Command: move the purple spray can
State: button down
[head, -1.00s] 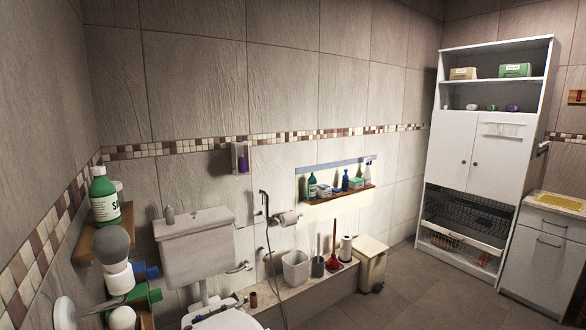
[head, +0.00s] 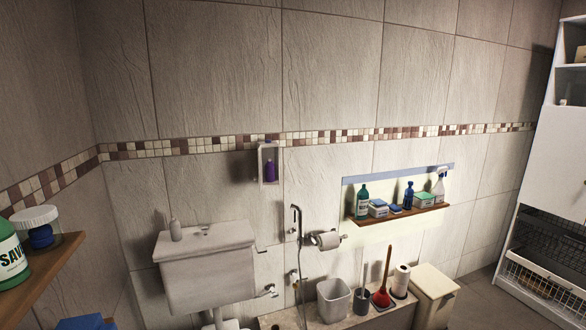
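A small purple container (head: 270,170) stands in a pale wall-mounted holder (head: 262,150) above and right of the toilet cistern, in the head view. It is upright and partly framed by the holder's sides. It is the only purple thing I see, and at this size I cannot tell for sure that it is a spray can. My gripper is not in view.
A wooden shelf (head: 45,270) at the left holds a green bottle (head: 10,258) and a white-lidded jar (head: 38,228). The toilet cistern (head: 205,265) stands below the holder. A wall niche shelf (head: 405,215) with several bottles and boxes is at the right.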

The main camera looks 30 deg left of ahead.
aim_at(270, 166)
jog(key=i, duration=2.85)
jog(key=u, duration=4.1)
jog(key=i, duration=0.5)
